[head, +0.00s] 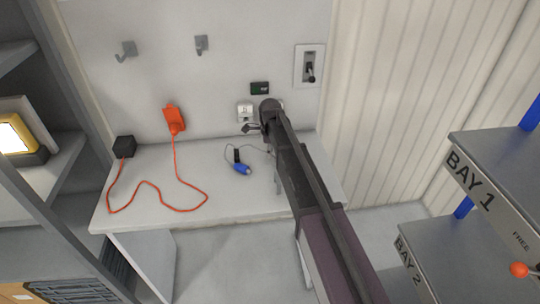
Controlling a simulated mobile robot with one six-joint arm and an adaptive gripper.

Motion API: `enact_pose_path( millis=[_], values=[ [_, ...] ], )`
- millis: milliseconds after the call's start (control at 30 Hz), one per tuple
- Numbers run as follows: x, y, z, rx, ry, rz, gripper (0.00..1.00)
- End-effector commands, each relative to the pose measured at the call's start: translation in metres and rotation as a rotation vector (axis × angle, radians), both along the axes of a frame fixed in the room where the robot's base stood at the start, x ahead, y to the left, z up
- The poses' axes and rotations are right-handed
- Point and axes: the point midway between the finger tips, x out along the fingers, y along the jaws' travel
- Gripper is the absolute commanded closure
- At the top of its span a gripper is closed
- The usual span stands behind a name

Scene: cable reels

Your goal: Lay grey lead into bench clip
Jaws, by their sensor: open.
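The grey lead (259,147) lies in a loose loop on the white bench (140,218), with a blue connector (241,169) at its near end. A small black upright piece (237,156), which looks like the bench clip, stands beside the lead just behind the blue connector. I cannot tell whether the lead is inside it. My gripper (249,128) is open, in front of the white wall socket (244,112) at the back of the bench. It is small and partly hidden by my arm, which also covers the right part of the bench.
A lever switch (310,66) and two hooks are on the wall. Bay shelves (500,165) stand at right, shelving with a lamp at left.

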Motion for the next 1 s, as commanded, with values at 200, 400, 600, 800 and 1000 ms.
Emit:
enact_pose_path(
  millis=[200, 400, 600, 800, 1000],
  values=[
    [0.000, 0.000, -0.008, 0.000, 0.000, 0.000, 0.57],
    [0.000, 0.000, -0.013, 0.000, 0.000, 0.000, 0.57],
    [0.000, 0.000, -0.019, 0.000, 0.000, 0.000, 0.57],
    [0.000, 0.000, -0.024, 0.000, 0.000, 0.000, 0.57],
    [0.000, 0.000, -0.025, 0.000, 0.000, 0.000, 0.57]
  ],
)
